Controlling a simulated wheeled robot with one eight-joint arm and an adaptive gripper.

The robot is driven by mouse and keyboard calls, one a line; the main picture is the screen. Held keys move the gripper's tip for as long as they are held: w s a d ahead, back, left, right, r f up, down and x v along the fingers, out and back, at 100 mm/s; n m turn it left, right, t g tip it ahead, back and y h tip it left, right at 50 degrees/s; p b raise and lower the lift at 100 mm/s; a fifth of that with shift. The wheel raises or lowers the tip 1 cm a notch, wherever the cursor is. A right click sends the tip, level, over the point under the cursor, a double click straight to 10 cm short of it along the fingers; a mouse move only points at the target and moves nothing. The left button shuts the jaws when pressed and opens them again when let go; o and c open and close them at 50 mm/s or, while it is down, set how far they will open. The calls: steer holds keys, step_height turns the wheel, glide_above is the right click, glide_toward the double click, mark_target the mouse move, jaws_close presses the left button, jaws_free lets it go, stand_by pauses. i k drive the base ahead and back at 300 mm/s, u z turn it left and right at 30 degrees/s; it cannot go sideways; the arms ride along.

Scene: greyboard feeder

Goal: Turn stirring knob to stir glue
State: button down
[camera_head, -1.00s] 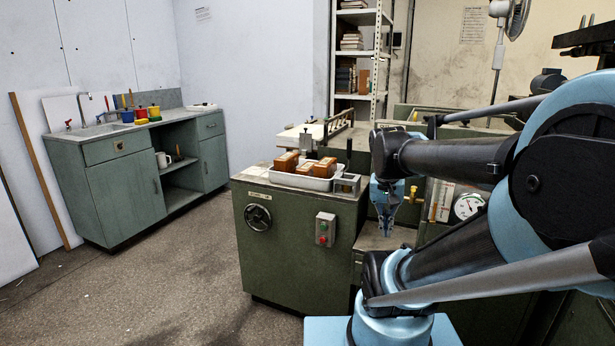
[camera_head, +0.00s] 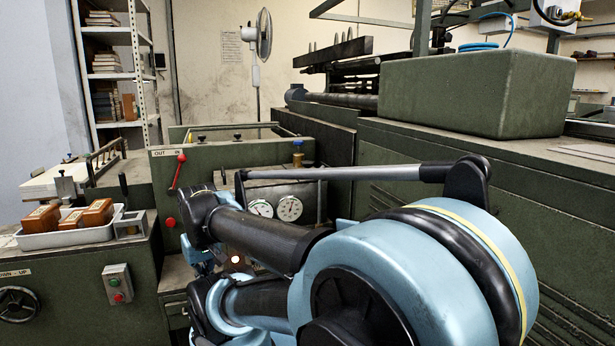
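The green machine (camera_head: 232,156) in front of me has a panel marked OUT and IN, with a red-knobbed lever (camera_head: 178,175) and a red button (camera_head: 170,222). Small black knobs (camera_head: 237,137) stand along its top. A brass fitting with a blue top (camera_head: 298,156) stands at its right end. I cannot tell which of these is the stirring knob, and no glue is clearly visible. My gripper (camera_head: 200,267) hangs low in front of the machine, left of the dials, apart from the top knobs. My arm largely hides it, and its fingers cannot be made out.
Two round gauges (camera_head: 289,208) sit behind my arm. A white tray (camera_head: 65,238) with several brown wooden blocks rests on the left cabinet, above a control box (camera_head: 117,284) and handwheel (camera_head: 17,304). A big green housing (camera_head: 478,94) fills the right. A fan (camera_head: 263,38) stands behind.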

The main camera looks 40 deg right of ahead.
mark_target(306, 164)
steer(key=z, duration=1.2)
